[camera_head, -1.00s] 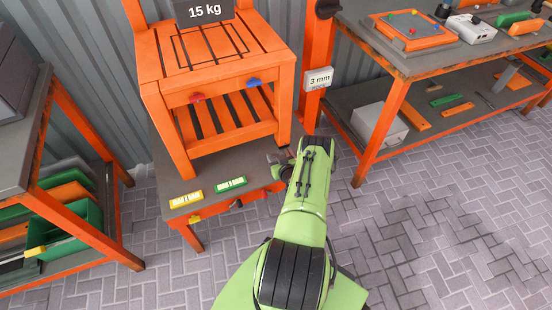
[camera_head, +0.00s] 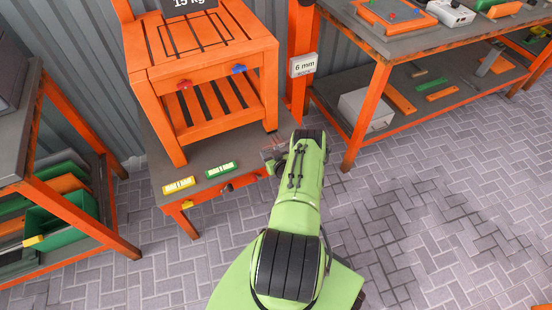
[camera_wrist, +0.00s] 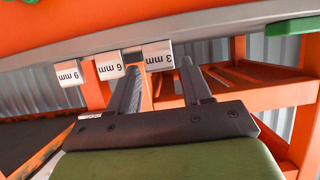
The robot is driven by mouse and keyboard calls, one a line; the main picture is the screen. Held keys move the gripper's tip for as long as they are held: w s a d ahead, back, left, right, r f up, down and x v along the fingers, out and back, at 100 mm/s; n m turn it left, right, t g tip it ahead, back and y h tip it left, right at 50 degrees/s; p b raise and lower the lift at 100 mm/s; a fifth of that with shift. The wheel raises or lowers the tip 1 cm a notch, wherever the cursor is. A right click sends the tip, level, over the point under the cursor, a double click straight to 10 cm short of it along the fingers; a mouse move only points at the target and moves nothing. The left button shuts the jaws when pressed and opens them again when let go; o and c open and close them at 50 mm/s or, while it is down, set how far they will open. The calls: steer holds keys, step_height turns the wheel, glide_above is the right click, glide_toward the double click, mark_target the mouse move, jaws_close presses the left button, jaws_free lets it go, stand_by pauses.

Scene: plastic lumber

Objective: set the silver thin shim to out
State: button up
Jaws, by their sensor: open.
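In the wrist view three silver tabs with upside-down labels hang along a grey edge: 3 mm (camera_wrist: 158,56), 6 mm (camera_wrist: 109,66) and 9 mm (camera_wrist: 69,73). The 3 mm tab, the lowest number, appears to be the thin shim. My gripper (camera_wrist: 160,66) is open. Its two dark fingers point at the edge, and the 3 mm tab shows in the gap between their tips. I cannot tell whether either finger touches it. In the head view my gripper (camera_head: 270,153) is at the right end of the low grey bench (camera_head: 160,170), and the tabs cannot be made out.
An orange slatted stand (camera_head: 205,85) with red and blue knobs stands on the low bench. Yellow (camera_head: 179,186) and green (camera_head: 221,170) blocks lie in front of it. A sign (camera_head: 303,65) on the orange post reads 6 mm. An orange-framed workbench (camera_head: 370,95) stands right; paved floor is clear.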

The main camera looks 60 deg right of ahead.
steer(key=p+v, duration=1)
steer(key=v, duration=0.4)
steer(key=shift+s+a+p, duration=0.25)
steer(key=shift+p, duration=0.1)
steer(key=shift+r, duration=0.1)
